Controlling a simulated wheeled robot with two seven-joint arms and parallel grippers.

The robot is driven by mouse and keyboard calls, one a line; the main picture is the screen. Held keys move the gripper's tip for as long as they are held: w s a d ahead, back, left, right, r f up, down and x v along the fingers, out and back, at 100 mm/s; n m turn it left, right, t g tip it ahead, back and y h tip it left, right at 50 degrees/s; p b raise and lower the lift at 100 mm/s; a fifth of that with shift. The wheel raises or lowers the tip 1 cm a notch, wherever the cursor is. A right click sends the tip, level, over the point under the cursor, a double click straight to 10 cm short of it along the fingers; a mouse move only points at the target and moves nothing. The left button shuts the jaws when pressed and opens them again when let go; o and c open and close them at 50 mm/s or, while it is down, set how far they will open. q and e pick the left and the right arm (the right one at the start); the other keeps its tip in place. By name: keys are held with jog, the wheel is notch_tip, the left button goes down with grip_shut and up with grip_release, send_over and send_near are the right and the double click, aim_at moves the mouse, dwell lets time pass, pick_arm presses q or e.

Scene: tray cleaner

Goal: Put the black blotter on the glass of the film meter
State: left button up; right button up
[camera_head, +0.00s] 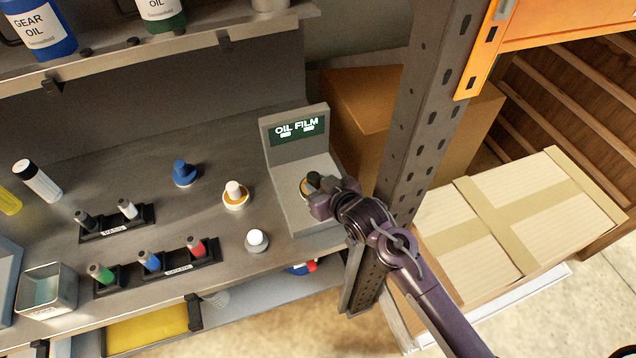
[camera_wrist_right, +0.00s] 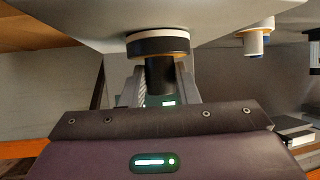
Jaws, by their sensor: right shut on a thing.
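The film meter (camera_head: 297,210) is a grey stand with a lit display reading "OIL FILM" at the right end of the bench. My right gripper (camera_head: 321,193) is over its base and shut on the black blotter (camera_head: 313,179). In the right wrist view, the gripper (camera_wrist_right: 160,82) holds the blotter by its dark handle (camera_wrist_right: 160,75). My left gripper is out of view.
A white-knobbed piece on an orange-ringed base (camera_head: 235,195), a blue one (camera_head: 184,173) and a white one (camera_head: 256,240) stand left of the meter. Racks of small bottles (camera_head: 150,268) are farther left. A shelf post (camera_head: 412,130) rises close to the right.

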jog(key=shift+f, duration=0.1)
jog(key=o, duration=1)
jog(key=shift+s+r, duration=0.1)
jog(key=shift+r, duration=0.1)
jog(key=shift+s+d+r, duration=0.1)
jog(key=shift+s+d, duration=0.1)
jog(key=shift+s, duration=0.1)
jog(key=b+v, duration=0.1)
jog(key=v, duration=1)
jog(key=shift+r+b, duration=0.1)
jog(key=shift+b, duration=0.3)
